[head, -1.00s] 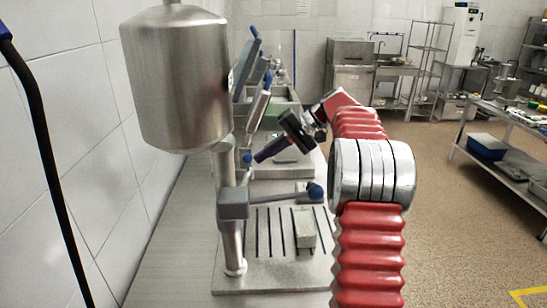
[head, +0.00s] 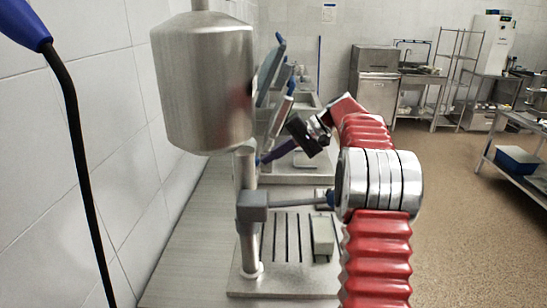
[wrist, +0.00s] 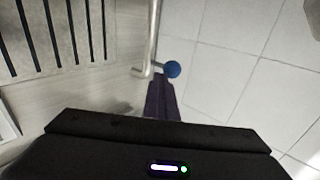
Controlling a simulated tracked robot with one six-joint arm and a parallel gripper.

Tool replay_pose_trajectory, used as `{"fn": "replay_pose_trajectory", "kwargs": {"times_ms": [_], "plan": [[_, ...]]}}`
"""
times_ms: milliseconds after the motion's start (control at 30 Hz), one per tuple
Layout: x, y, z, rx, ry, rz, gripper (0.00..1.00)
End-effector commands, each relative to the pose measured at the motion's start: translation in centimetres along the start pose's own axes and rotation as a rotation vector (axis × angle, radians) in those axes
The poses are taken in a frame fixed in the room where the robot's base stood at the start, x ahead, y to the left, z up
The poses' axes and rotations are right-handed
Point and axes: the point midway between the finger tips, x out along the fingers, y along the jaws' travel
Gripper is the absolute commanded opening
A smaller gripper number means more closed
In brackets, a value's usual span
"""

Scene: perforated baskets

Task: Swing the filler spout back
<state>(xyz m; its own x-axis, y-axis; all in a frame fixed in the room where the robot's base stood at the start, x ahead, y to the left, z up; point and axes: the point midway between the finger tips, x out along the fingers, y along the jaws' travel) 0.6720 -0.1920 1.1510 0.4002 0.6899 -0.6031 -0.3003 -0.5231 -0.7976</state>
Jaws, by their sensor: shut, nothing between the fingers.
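A steel tank (head: 203,85) stands on a post (head: 251,240) at the left of the head view. A grey block (head: 252,206) on the post carries a thin rod reaching right; its far end is mostly behind my arm. My gripper (head: 264,159) is shut and empty behind this rod, its dark purple fingers pointing left toward the post. In the wrist view its fingertips (wrist: 160,80) are close beside a blue ball (wrist: 173,69) near a bent metal pipe (wrist: 149,65). I cannot tell whether they touch, or which part is the spout.
A slotted tray (head: 262,283) with a pale block (head: 322,236) on it lies at the post's foot. Tilted panels (head: 270,75) stand behind. A tiled wall is close on the left. Open floor (head: 465,220) lies to the right, before a shelf table (head: 515,175).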

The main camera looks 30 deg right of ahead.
Motion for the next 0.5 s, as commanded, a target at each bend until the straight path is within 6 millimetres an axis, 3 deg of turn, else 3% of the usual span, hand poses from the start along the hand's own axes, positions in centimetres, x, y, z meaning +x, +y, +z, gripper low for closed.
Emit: {"fn": "replay_pose_trajectory", "kwargs": {"times_ms": [33, 200, 500], "plan": [[0.9, -0.7, 0.1, -0.004, -0.01, -0.012, 0.0], [0.8, -0.6, 0.1, -0.004, -0.01, -0.012, 0.0], [-1.2, 1.8, -0.8, -0.002, -0.005, -0.007, 0.0]]}}
